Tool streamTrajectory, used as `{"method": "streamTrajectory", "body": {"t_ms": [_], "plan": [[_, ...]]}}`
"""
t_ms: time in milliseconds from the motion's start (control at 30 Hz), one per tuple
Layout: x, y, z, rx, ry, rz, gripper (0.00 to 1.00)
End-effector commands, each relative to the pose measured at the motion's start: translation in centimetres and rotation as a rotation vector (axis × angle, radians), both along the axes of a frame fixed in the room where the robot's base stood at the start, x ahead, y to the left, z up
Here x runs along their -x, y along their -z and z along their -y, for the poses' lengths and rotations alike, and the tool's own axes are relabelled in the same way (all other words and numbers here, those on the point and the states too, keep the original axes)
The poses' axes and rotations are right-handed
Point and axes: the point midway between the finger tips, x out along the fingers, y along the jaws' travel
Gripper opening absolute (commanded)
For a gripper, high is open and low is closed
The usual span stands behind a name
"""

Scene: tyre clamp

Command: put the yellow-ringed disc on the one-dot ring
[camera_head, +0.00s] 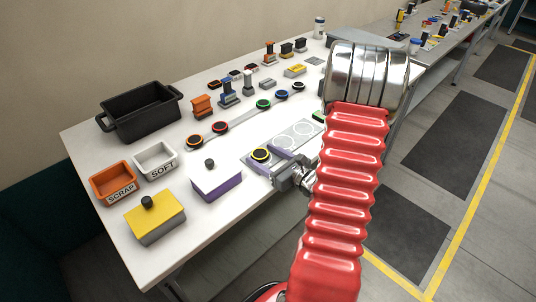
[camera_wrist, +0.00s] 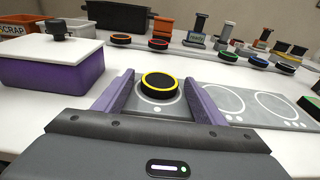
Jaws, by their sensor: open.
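The yellow-ringed disc (camera_wrist: 160,86) is black with a yellow ring on top. It sits on the leftmost ring of the grey plate (camera_wrist: 225,98), which has a single dot in front of it. The disc also shows in the head view (camera_head: 261,154). My gripper (camera_wrist: 157,88) is open, with its purple fingers on either side of the disc, apart from it as far as I can see. In the head view my gripper (camera_head: 268,160) reaches in low from the front edge. Two further white rings on the plate are empty, with more dots each.
A purple box with a white lid (camera_head: 216,180) stands close left of my gripper. A yellow-lidded box (camera_head: 155,215), SCRAP bin (camera_head: 113,186), SOFT bin (camera_head: 156,162) and black crate (camera_head: 140,112) are further left. A strip with several coloured-ringed discs (camera_head: 240,116) lies behind.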

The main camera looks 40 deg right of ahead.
Motion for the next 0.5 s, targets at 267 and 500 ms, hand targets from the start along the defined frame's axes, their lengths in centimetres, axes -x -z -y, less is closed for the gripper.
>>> {"method": "streamTrajectory", "body": {"t_ms": [267,500], "plan": [[0.6,-0.3,0.1,0.0,0.002,0.0,0.64],[3.4,-0.7,0.3,0.001,0.004,0.0,0.64]]}}
